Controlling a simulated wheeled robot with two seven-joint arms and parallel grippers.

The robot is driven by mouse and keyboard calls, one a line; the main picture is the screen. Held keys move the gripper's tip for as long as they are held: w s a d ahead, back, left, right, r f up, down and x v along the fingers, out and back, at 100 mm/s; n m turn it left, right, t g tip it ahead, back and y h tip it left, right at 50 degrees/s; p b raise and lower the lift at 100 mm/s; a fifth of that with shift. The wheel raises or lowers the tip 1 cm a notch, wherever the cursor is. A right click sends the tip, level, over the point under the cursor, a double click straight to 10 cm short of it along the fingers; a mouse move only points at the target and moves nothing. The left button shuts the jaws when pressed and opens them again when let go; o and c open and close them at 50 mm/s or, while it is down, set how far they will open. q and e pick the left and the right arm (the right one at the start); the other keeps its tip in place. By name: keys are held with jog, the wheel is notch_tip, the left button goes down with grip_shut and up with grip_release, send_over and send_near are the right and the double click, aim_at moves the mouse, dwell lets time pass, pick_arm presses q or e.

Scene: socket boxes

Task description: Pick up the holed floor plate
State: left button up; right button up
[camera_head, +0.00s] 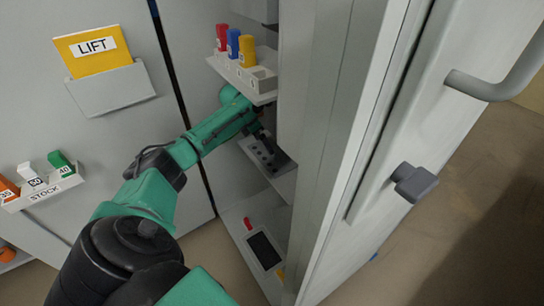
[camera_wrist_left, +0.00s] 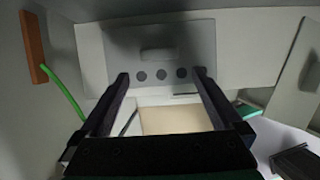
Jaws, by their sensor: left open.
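A grey plate with a row of dark round holes (camera_wrist_left: 160,38) lies ahead of my left gripper in the left wrist view. It has a small raised tab above the holes. In the head view a grey plate with dark holes (camera_head: 270,158) is inside the narrow cabinet, below the upper shelf. My left gripper (camera_wrist_left: 161,82) is open, with its fingertips near the two ends of the row of holes. I cannot tell whether they touch the plate. In the head view the left gripper (camera_head: 262,136) is partly hidden inside the cabinet. My right gripper is in neither view.
An upper shelf (camera_head: 262,90) with red, blue and yellow plugs is close above my left wrist. The cabinet floor (camera_head: 238,218) holds a black panel (camera_head: 265,250). An open door (camera_head: 375,130) stands right. A STOCK rack (camera_head: 45,190) is left. A green cable (camera_wrist_left: 66,95) hangs left.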

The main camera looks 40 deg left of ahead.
aim_at(278, 164)
pick_arm(q)
jog(key=shift+w+d, duration=0.3)
jog(key=shift+w, duration=0.5)
jog(key=b+x, duration=0.2)
jog(key=x, duration=0.2)
jog(key=shift+f, duration=0.35)
jog(key=shift+w+f, duration=0.15)
jog(key=shift+c, duration=0.3)
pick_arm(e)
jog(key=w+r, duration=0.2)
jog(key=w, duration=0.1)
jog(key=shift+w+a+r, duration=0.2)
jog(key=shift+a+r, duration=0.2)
pick_arm(q)
jog(key=c, duration=1.1)
jog(key=shift+r, duration=0.2)
jog(key=shift+r, duration=0.1)
